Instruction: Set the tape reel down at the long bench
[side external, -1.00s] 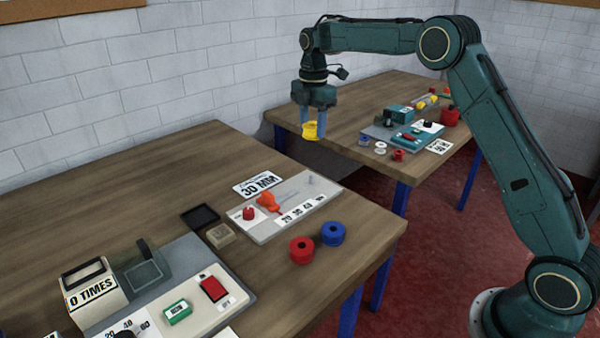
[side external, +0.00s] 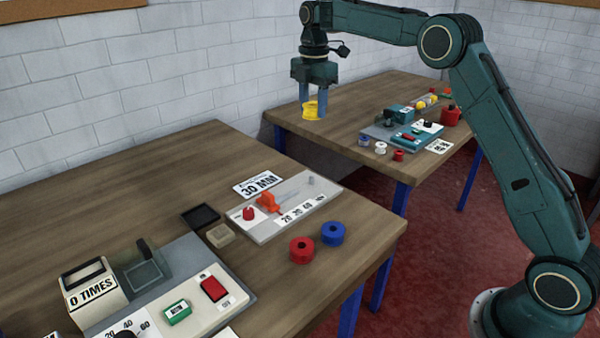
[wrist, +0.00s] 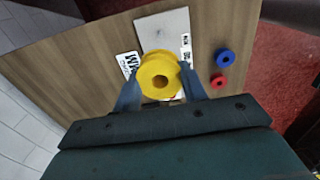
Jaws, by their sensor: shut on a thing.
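A yellow tape reel (side external: 310,110) hangs between the two blue fingers of my gripper (side external: 313,103), which is shut on it. In the wrist view the reel (wrist: 147,76) sits between the fingertips, its round face and centre hole turned to the camera. It is in the air, clear of any surface. The near wooden bench (side external: 130,185) lies below it and also fills much of the wrist view (wrist: 75,50). A second wooden bench (side external: 360,95) stands behind. The frames do not show which one is called long.
The near bench holds a grey board (side external: 265,232) with an orange tool, a 30 MM card (side external: 257,184), a red reel (side external: 301,250), a blue reel (side external: 333,233) and a counter machine (side external: 92,290). The far bench holds small reels and a teal device (side external: 415,138). The near bench's back left is bare.

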